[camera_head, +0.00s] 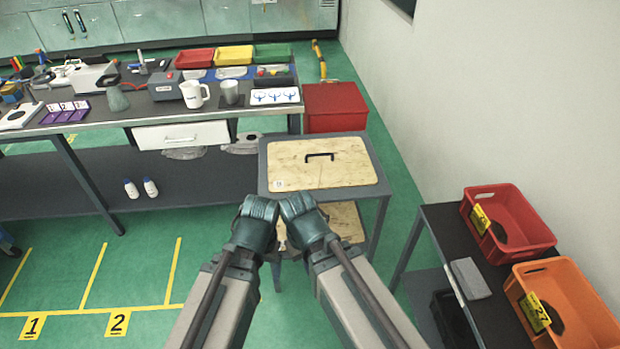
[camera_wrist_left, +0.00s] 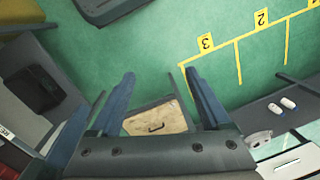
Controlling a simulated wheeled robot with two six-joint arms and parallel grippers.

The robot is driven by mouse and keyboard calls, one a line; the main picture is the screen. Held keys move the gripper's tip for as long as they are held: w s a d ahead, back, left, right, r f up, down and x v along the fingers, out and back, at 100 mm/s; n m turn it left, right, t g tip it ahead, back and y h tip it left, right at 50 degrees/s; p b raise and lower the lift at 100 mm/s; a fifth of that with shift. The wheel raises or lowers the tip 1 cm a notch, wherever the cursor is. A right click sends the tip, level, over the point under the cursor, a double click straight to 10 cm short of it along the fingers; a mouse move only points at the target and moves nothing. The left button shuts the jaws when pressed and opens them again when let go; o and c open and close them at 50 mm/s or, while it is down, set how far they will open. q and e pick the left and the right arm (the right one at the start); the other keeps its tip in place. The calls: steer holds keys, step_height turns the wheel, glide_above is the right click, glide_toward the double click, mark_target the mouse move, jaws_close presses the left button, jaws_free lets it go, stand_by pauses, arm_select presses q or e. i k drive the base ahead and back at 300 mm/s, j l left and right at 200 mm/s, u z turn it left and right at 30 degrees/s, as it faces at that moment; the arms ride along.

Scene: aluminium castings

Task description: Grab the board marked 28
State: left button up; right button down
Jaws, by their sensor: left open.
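A pale wooden board (camera_head: 335,173) with a black handle lies on top of a small grey table frame, just past my grippers. A small white label sits at its front left corner, too small to read. A second wooden board (camera_head: 345,222) lies on a lower level, partly hidden by my right arm. In the left wrist view a board with a handle (camera_wrist_left: 150,117) shows beyond the jaws. My left gripper (camera_head: 259,209) is in front of the table, its blue fingers (camera_wrist_left: 163,88) apart and empty. My right gripper (camera_head: 297,208) is beside it; its finger gap is hidden.
A long workbench (camera_head: 110,118) with tools and mugs stands at the back left. A red box (camera_head: 335,105) is behind the table. Right, a dark table holds a red crate (camera_head: 510,220) and an orange crate (camera_head: 575,300). Green floor is free at the left.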

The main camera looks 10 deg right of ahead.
mark_target(322, 164)
steer(key=i+j+z, duration=0.15)
steer(key=z, duration=1.15)
steer(key=i+j+z, duration=0.1)
steer(key=j+z, duration=0.75)
steer(key=j, duration=0.8)
steer(key=k+j+z, duration=0.1)
steer(key=j, duration=0.45)
